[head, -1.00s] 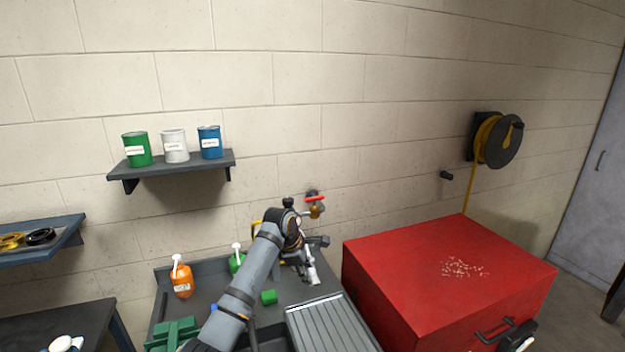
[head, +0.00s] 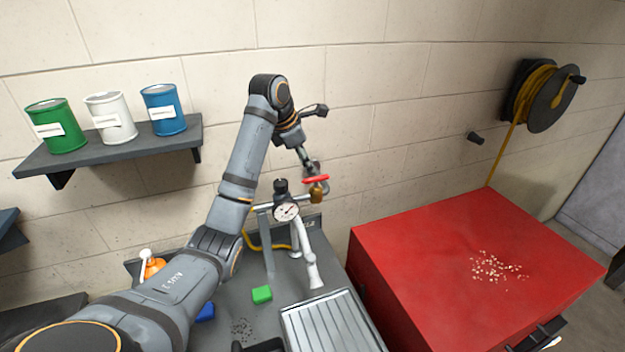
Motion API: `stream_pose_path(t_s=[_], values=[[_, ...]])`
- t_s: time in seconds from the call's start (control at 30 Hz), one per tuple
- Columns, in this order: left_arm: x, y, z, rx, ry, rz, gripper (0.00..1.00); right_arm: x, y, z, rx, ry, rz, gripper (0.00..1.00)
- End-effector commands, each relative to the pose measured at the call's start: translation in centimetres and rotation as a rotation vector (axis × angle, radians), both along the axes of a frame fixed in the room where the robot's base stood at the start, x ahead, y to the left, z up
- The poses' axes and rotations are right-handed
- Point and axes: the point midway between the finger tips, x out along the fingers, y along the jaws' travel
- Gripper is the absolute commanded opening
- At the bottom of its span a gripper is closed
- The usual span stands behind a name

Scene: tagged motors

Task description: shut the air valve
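The air valve is a brass body (head: 318,194) with a flat red handle (head: 316,179) on top, on a pipe in front of the wall above the grey bench. A round pressure gauge (head: 287,211) sits on the same line, to its left. My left arm reaches up from the lower left and bends down over the valve. My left gripper (head: 311,168) points down at the red handle, its fingertips at or just above it. I cannot tell whether they touch it, or how far the fingers are open. My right gripper is not in view.
A red cabinet (head: 440,270) stands right of the bench, with small pale bits on top. A shelf (head: 120,152) at the left holds green, white and blue cans. A hose reel (head: 543,95) hangs on the wall. A green block (head: 262,294) and ribbed tray (head: 330,325) are on the bench.

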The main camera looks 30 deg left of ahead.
Motion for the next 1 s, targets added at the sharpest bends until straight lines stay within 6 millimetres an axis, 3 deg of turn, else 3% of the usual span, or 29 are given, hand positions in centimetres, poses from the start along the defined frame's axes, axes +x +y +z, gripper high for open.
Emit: stream_pose_path(t_s=[0.33, 0.47, 0.67, 1.0], values=[[2.5, -0.8, -5.4, -0.001, 0.007, -0.001, 0.39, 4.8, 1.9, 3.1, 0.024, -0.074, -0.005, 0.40], [2.8, -0.8, -6.2, -0.001, 0.005, -0.001, 0.39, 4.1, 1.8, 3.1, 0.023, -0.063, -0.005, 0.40], [2.8, -0.8, -6.4, -0.001, 0.005, -0.001, 0.39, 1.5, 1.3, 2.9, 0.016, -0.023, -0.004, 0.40], [2.8, -0.9, -6.3, -0.001, 0.005, -0.001, 0.00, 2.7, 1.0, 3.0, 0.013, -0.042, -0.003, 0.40]])
